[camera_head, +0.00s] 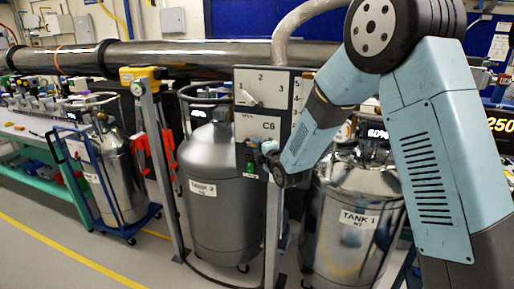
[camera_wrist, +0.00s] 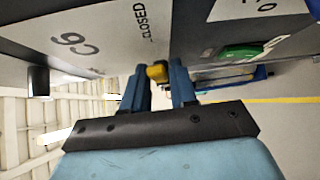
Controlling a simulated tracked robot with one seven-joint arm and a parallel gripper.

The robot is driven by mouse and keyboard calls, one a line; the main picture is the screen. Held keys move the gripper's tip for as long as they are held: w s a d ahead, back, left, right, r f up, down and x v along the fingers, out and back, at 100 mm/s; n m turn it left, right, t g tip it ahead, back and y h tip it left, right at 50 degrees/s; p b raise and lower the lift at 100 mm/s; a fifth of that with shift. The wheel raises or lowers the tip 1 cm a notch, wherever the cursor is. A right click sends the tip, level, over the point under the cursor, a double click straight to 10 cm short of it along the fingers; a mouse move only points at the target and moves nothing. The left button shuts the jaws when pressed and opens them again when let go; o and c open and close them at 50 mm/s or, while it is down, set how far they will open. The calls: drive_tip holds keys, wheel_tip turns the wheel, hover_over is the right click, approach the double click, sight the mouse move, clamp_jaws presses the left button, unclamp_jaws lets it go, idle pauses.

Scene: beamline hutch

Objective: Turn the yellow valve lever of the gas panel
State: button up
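The gas panel, a grey box marked C6 (camera_head: 243,127), stands in front of the tanks in the head view. It fills the top of the wrist view (camera_wrist: 100,25), its lettering turned, with a CLOSED label visible. The yellow valve lever (camera_wrist: 157,72) shows end-on in the wrist view, between the tips of my gripper (camera_wrist: 160,75). The two blue fingers sit close on either side of it and appear to touch it. In the head view my arm reaches the panel's lower right and hides the lever.
Tank 2 (camera_head: 215,215) stands behind the panel, Tank 1 (camera_head: 345,240) to its right. A green switch (camera_wrist: 240,52) and a dark knob (camera_wrist: 38,82) stick out near my gripper. A post with a yellow top (camera_head: 142,75) stands left; open floor lies front left.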

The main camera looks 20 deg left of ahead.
clamp_jaws()
drive_tip(key=shift+f, duration=0.1)
idle(0.3)
